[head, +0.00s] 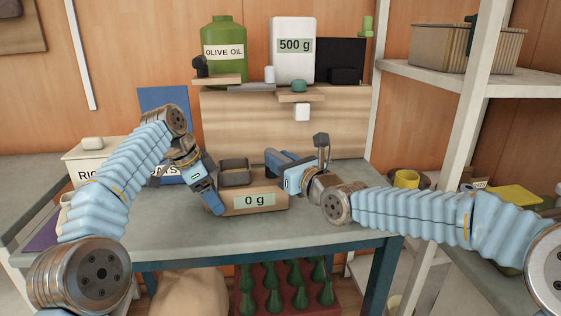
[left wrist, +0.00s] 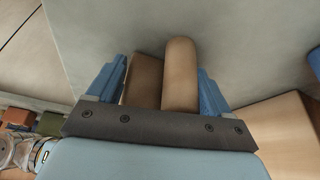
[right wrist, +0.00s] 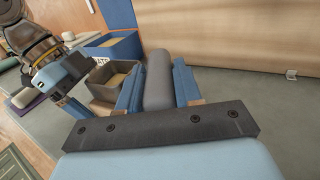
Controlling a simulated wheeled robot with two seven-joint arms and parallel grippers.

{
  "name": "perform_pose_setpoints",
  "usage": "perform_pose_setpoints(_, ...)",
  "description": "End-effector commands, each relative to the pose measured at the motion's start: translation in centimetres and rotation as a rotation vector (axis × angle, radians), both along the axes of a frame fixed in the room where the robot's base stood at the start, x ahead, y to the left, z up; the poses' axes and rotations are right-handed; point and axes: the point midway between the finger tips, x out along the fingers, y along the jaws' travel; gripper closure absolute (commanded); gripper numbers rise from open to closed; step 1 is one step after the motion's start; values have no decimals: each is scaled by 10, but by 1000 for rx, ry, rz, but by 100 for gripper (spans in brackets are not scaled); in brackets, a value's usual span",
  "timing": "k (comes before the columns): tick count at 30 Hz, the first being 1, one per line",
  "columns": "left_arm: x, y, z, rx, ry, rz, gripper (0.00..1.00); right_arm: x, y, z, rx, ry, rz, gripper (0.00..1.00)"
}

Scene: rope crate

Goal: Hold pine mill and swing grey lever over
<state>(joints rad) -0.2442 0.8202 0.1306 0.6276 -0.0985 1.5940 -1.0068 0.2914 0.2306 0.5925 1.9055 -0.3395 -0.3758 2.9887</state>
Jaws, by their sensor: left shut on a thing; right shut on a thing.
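The pine mill (head: 271,200) appears to be the wooden box with a "0 g" label and a grey open hopper (head: 234,170) on top, standing on the table. My left gripper (head: 218,207) is at its left side. In the left wrist view my left gripper (left wrist: 158,85) is shut on a rounded brown wooden part of the mill (left wrist: 180,75). My right gripper (head: 272,157) is behind and right of the mill. In the right wrist view my right gripper (right wrist: 157,80) is shut on the rounded grey lever (right wrist: 158,80). The lever is mostly hidden in the head view.
A wooden shelf unit (head: 335,135) stands behind, holding an olive oil can (head: 222,68) and a white "500 g" canister (head: 292,65). A blue box (head: 160,100) and a pale labelled box (head: 85,160) are at the left. The front of the table (head: 260,240) is clear.

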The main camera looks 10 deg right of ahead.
Motion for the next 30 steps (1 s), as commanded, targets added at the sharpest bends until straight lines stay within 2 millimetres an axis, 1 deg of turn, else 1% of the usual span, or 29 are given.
perform_pose_setpoints(1, 0, -2, -3, 0, 4, 1, 79, -1, 3, -2, -2, 4, 6, 100)
perform_pose_setpoints(2, 0, -2, -3, 0, 4, 1, 79, -1, 3, -2, -2, 5, 6, 63)
perform_pose_setpoints(5, 0, -1, -3, 0, 4, 1, 79, -1, 3, -2, -2, 4, 5, 48)
perform_pose_setpoints(6, 0, -1, -3, 0, 4, 1, 79, -1, 2, -2, -1, 3, 5, 45)
perform_pose_setpoints(14, 0, -1, -3, 0, 4, 1, 79, 0, 1, 0, 0, 1, 2, 45)
perform_pose_setpoints(17, 0, -1, -3, 0, 4, 1, 79, 0, 1, 7, 0, -1, 1, 45)
perform_pose_setpoints(20, 0, -1, -3, 0, 4, 1, 79, -1, 1, 24, 0, -3, 1, 45)
perform_pose_setpoints(24, 0, -1, -3, 0, 4, 1, 79, -1, 0, 54, 0, -4, 0, 45)
perform_pose_setpoints(27, 0, -1, -3, 0, 4, 1, 79, -1, 1, 73, 0, -1, 1, 45)
perform_pose_setpoints(30, 0, -1, -3, 0, 4, 1, 79, -1, 2, 88, -1, -2, 2, 45)
